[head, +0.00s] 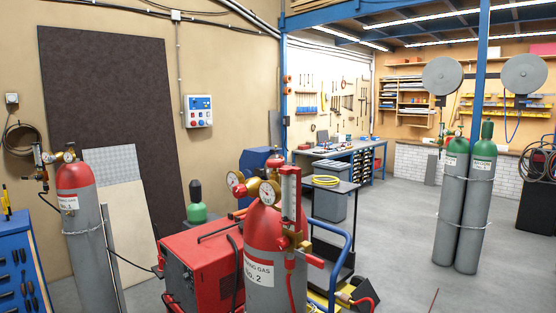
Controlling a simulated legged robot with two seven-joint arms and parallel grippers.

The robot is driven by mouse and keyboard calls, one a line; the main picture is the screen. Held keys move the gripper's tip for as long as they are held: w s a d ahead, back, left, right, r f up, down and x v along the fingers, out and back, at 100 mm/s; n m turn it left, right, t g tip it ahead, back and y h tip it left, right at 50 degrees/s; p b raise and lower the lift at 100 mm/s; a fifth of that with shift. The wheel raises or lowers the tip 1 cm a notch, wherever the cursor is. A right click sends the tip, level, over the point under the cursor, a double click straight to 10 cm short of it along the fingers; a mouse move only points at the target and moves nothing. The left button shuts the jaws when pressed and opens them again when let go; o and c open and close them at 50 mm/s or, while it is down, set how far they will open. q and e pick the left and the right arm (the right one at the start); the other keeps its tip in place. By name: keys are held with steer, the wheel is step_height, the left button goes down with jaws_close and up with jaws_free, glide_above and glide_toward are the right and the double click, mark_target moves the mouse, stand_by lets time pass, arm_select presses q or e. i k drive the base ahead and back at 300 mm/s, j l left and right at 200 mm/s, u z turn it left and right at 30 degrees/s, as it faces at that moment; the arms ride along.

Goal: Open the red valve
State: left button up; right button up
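A gas cylinder with a red top and grey body labelled "No. 2" (262,262) stands close in front, at the bottom middle. On its top is a regulator with two round gauges (266,193) and an upright flowmeter tube (290,195). Red fittings (298,243) sit below the tube; which of them is the valve, and whether it is open or closed, I cannot tell. A similar red-topped cylinder labelled "No. 1" (80,205) stands at the left, with its own gauge and tube on top. Neither of my grippers is in view.
A red machine (205,262) stands just left of the near cylinder. A blue trolley handle (345,245) is on its right. A blue tool cabinet (15,265) is at lower left. Two green-topped cylinders (468,200) stand at right. The grey floor (405,270) between is mostly clear.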

mark_target(275, 163)
steer(key=i+l+u, duration=0.15)
steer(key=l, duration=0.2)
steer(key=i+l+u, duration=0.35)
steer(key=l, duration=0.4)
steer(key=i+l+u, duration=0.2)
steer(key=l, duration=0.2)
